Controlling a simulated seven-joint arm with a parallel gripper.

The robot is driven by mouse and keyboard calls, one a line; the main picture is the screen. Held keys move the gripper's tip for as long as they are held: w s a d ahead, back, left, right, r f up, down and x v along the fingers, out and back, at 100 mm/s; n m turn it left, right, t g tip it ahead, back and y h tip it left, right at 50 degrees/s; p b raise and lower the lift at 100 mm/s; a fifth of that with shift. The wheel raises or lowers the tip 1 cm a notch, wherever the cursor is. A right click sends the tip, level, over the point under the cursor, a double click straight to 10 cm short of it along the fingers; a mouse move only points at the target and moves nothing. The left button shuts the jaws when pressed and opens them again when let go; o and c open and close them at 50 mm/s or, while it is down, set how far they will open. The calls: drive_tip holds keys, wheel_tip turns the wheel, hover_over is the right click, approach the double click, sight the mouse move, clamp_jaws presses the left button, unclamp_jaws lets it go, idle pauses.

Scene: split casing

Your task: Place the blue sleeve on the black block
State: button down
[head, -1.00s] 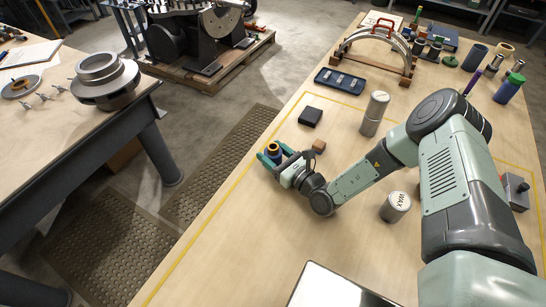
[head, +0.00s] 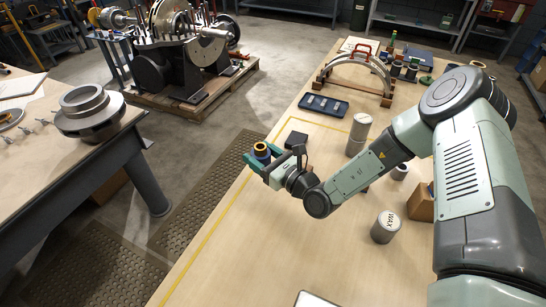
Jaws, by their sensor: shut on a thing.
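The blue sleeve (head: 262,157), with a gold-coloured ring at its top, stands upright between the teal fingers of my gripper (head: 262,160). My gripper is shut on it near the left edge of the table.
A grey can (head: 357,136) stands right of the block, and a can marked WAX (head: 386,227) stands nearer. A dark blue tray (head: 324,106) and a curved metal arch (head: 356,63) are behind. The table's left front is clear.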

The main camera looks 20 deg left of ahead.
drive_tip(key=w+r+m+t+h, duration=0.15)
drive_tip(key=w+t, duration=0.25)
drive_tip(key=w, duration=0.8)
drive_tip(key=m+t+h, duration=0.3)
drive_tip(key=m, duration=0.1)
hover_over(296, 138)
wheel_tip(296, 138, down, 3)
drive_tip(key=shift+d+f, duration=0.1)
drive_tip(key=shift+f, duration=2.4)
drive_tip(key=shift+f, duration=0.1)
drive_tip(key=shift+c, duration=1.2)
unclamp_jaws()
drive_tip(key=shift+f, duration=0.15)
